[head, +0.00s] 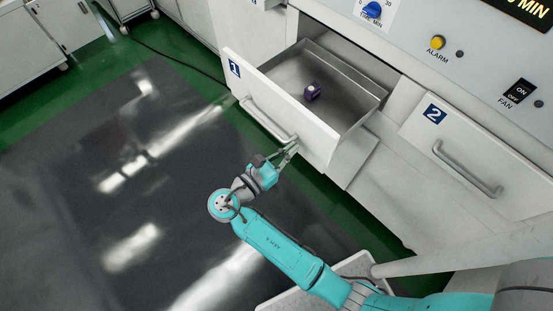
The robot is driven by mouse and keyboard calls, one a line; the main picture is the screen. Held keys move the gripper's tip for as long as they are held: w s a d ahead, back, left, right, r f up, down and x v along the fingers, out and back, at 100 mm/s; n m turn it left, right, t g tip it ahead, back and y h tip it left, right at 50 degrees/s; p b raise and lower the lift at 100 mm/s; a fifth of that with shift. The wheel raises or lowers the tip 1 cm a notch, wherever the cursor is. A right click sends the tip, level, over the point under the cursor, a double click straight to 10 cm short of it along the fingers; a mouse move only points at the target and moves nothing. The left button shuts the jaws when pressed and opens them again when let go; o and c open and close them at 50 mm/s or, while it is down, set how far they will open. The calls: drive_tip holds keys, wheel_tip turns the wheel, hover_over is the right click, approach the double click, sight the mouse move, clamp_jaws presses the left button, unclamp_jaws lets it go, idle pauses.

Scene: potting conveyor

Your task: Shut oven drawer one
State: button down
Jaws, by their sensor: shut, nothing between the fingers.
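Oven drawer one (281,110) is pulled out from the oven front in the head view, and its blue label reads 1. A bar handle (267,120) runs along its white front. A small dark purple object (312,92) with a pale top lies on the drawer's grey metal floor. My gripper (290,149) is shut and empty. It is close to the drawer front, near the lower right end of the handle. I cannot tell whether the fingertips touch the handle or the front.
Drawer two (466,150), with its own handle, sits closed at the right. Above are a blue timer knob (373,10), a yellow alarm button (438,42) and a fan switch (519,92). A dark cable (165,57) crosses the green floor. The dark floor area at left is clear.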

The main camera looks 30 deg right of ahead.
drive_tip(key=shift+x, duration=1.2)
hover_over(356, 103)
drive_tip(key=shift+s, duration=0.1)
drive_tip(key=shift+d+r, duration=0.1)
drive_tip(key=shift+r, duration=0.05)
